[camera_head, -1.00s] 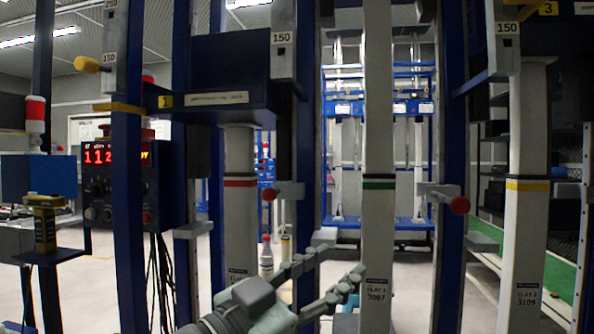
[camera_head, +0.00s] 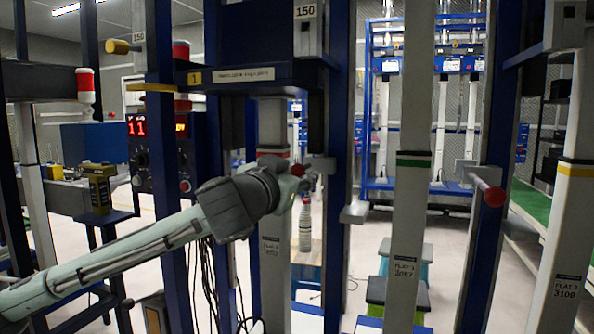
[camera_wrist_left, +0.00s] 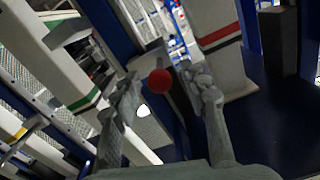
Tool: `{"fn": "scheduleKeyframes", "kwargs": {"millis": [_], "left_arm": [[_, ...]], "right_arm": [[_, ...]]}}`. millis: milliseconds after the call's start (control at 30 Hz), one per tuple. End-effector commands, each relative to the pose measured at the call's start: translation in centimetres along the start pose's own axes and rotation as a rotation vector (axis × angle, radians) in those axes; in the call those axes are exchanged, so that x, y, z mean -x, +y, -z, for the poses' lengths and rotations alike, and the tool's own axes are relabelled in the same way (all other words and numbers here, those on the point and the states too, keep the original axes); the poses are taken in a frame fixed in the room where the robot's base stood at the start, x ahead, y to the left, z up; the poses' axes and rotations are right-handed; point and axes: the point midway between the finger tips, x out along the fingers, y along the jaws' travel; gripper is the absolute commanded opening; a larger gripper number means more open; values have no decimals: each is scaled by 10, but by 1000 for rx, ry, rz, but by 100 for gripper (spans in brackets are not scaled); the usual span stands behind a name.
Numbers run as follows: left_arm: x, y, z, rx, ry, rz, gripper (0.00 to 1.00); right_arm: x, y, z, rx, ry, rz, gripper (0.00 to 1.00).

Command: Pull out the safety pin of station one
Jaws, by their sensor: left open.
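The red ball knob of station one's safety pin (camera_head: 297,170) is partly hidden by my left gripper in the head view. It shows fully in the left wrist view (camera_wrist_left: 160,80), between the two fingers. My left gripper (camera_head: 306,184) is open, with a finger on either side of the knob and gaps visible. A grey block (camera_head: 320,166) sits behind the knob on the blue upright. Station one carries a yellow label "1" (camera_head: 194,78) and a pale post with a red band (camera_head: 273,153). My right gripper is not in view.
Another red knob (camera_head: 494,196) sticks out on the right, beside the green-banded post (camera_head: 412,160). A yellow-banded post (camera_head: 572,170) stands far right. A control box with red digits (camera_head: 150,150) and hanging cables are at left.

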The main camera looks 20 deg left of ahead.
Motion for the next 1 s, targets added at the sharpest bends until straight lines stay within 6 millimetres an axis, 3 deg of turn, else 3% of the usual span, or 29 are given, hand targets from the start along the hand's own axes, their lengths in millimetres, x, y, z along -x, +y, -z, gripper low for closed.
{"fn": "scheduleKeyframes", "kwargs": {"millis": [333,700,1000], "left_arm": [[-6,0,0,0,1,-1,44],[-6,0,0,0,1,-1,0],[-5,0,0,0,1,-1,0]], "right_arm": [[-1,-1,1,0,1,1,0],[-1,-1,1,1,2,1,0],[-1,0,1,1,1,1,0]]}}
